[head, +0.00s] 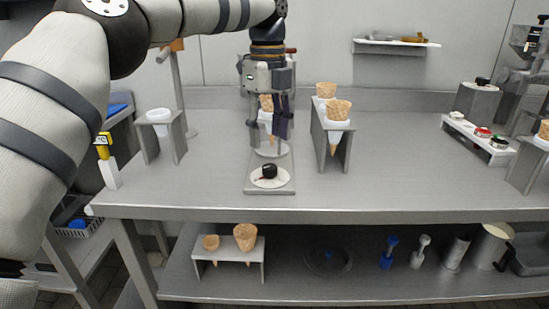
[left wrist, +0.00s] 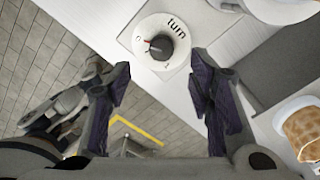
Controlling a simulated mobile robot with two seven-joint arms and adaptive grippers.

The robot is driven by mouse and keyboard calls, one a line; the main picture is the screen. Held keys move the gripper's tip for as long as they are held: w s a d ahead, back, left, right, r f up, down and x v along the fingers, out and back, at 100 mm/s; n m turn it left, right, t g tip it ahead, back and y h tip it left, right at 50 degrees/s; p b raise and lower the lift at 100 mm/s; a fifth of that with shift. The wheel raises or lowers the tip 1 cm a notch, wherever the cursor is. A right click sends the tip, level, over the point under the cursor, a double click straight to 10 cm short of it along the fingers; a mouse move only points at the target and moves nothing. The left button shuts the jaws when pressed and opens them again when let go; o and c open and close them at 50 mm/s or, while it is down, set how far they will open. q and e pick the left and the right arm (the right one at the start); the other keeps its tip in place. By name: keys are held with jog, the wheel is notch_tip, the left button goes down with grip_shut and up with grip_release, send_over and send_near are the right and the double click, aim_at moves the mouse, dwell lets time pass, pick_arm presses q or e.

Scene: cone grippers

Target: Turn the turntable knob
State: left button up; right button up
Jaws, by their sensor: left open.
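The black turntable knob (head: 269,171) sits on a round white dial (head: 257,182) at the front of a grey base plate on the counter. In the left wrist view the knob (left wrist: 160,46) has a red mark, and the dial (left wrist: 150,27) reads "turn". My left gripper (head: 275,132) points down above the base plate, behind the knob in the head view. Its fingers are apart and empty; in the left wrist view the knob shows beyond and between the fingertips (left wrist: 161,78), apart from them. My right gripper is out of view.
A waffle cone (head: 266,103) is partly hidden behind my left gripper. A stand with cones (head: 338,110) is close on the right, and an empty-looking holder (head: 160,117) stands on the left. The counter front right of the knob is clear.

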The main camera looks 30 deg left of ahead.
aim_at(270, 166)
pick_arm(q)
notch_tip(270, 166, down, 7)
jog(key=shift+f, duration=0.2)
jog(key=shift+c, duration=0.3)
jog(key=shift+w, duration=0.1)
grip_shut()
